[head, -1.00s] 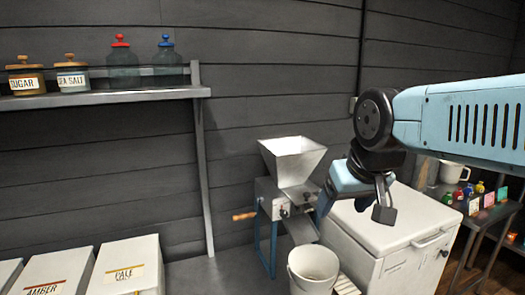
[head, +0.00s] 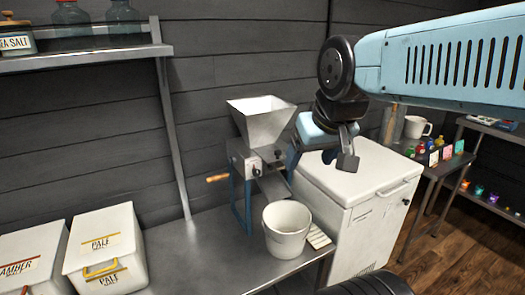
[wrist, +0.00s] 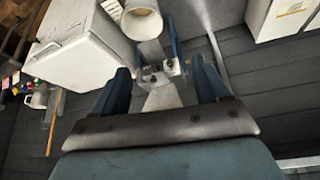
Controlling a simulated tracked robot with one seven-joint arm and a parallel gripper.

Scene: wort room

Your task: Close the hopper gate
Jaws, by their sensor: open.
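The grain mill (head: 240,163) stands on the steel counter, with a flared metal hopper (head: 262,122) on top, a wooden-handled crank (head: 217,178) at its left and small dark knobs on its front. I cannot make out which part is the gate or how it is set. My gripper (head: 294,158) is just right of the mill's upper body, partly hidden behind my wrist. In the wrist view the two blue fingers (wrist: 165,72) are apart, with the mill's front (wrist: 160,76) showing between and beyond them. I see nothing held, and cannot tell whether they touch the mill.
A white bucket (head: 287,232) stands below the mill's chute. A white chest (head: 358,185) is close on the right. Labelled white bins (head: 105,250) stand at the left. A wall shelf (head: 80,59) with a bracket is at upper left. Counter between bins and mill is clear.

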